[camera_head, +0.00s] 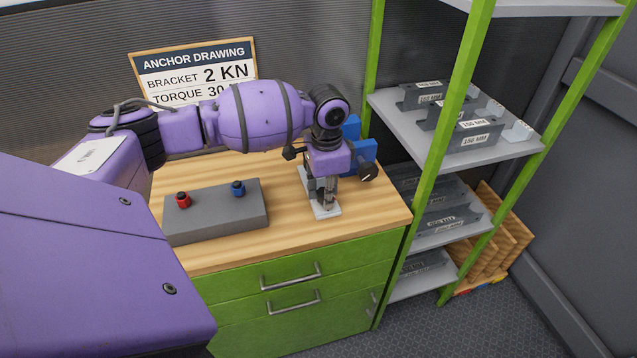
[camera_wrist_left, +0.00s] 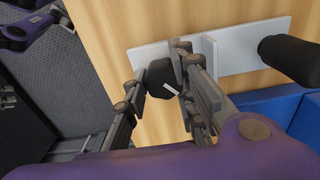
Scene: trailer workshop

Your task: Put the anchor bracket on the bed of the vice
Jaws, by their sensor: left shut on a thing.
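The anchor bracket (camera_head: 325,212) is a pale grey plate near the right end of the wooden bench top. In the left wrist view the bracket (camera_wrist_left: 238,58) has an upright rib, with black posts beside it. My left gripper (camera_head: 329,203) points down over it, and its fingers (camera_wrist_left: 162,76) close on the nearer black post. I cannot tell whether the plate touches the wood. The blue vice (camera_head: 362,150) stands just behind and right of my gripper, partly hidden by it; its blue body (camera_wrist_left: 262,108) is at lower right in the wrist view. My right gripper is not in view.
A grey box (camera_head: 215,222) with a red and a blue knob stands left on the bench. Green-posted shelves (camera_head: 520,150) with labelled brackets rise close to the right. A drawing board (camera_head: 190,70) hangs behind. Bare wood lies between box and bracket.

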